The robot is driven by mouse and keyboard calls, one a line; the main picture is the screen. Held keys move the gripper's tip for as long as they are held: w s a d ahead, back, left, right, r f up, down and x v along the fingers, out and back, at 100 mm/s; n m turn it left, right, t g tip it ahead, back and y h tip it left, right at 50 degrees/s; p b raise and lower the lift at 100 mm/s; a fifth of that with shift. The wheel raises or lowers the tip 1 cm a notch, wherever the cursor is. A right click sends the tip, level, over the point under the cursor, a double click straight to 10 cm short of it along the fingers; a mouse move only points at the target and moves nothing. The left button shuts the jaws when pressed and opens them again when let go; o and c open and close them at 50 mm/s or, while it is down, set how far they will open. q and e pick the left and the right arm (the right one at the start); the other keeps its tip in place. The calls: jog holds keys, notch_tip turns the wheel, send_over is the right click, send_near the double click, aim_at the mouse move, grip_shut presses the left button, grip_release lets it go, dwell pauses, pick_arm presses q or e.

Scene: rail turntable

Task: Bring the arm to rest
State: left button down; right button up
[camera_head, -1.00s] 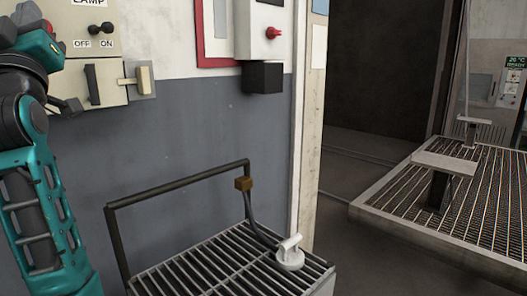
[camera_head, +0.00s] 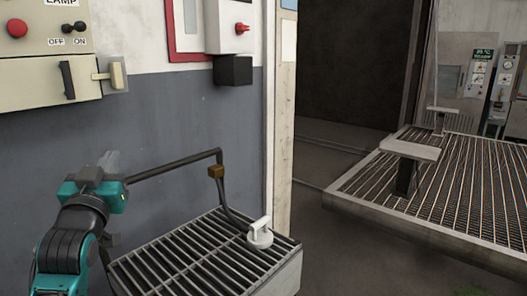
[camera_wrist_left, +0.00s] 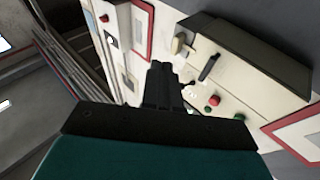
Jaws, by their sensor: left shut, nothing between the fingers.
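My left arm comes in from the lower left in the head view. Its gripper (camera_head: 107,160) stands in front of the grey lower wall, below the beige control box (camera_head: 40,85). In the left wrist view the dark gripper fingers (camera_wrist_left: 162,85) are together with nothing between them. Beyond them in that view are the control box (camera_wrist_left: 240,60) and the wall, apart from the fingers. My right gripper is in neither view.
A slatted metal platform (camera_head: 175,272) with a dark handrail (camera_head: 180,162) and a white handle-like fitting (camera_head: 260,235) is close to my left arm. A red-handled wall box (camera_head: 228,30) hangs above. A grated deck (camera_head: 450,185) with a bench-like stand (camera_head: 410,149) lies to the right.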

pick_arm(q)
jog(key=s+d+f+m+g+h, duration=0.1)
jog(key=s+d+f+g, duration=0.1)
jog(key=f, duration=0.6)
jog(key=s+d+f+m+g+h, duration=0.1)
jog(key=s+d+f+h, duration=0.15)
jog(key=f, duration=0.65)
jog(key=s+d+f+m+g+h, duration=0.1)
jog(key=s+d+f+g, duration=0.15)
jog(key=f, duration=0.55)
jog(key=s+d+f+g, duration=0.2)
jog(key=s+d+f, duration=0.1)
jog(key=s+f, duration=0.5)
jog(key=s+d+f+m+g+h+p, duration=0.1)
jog(key=s+d+f+g, duration=0.1)
jog(key=s+f, duration=0.6)
jog(key=shift+s+d, duration=0.6)
jog(key=shift+d, duration=0.05)
jog(key=shift+a+g+h, duration=0.15)
jog(key=shift+g+h, duration=0.1)
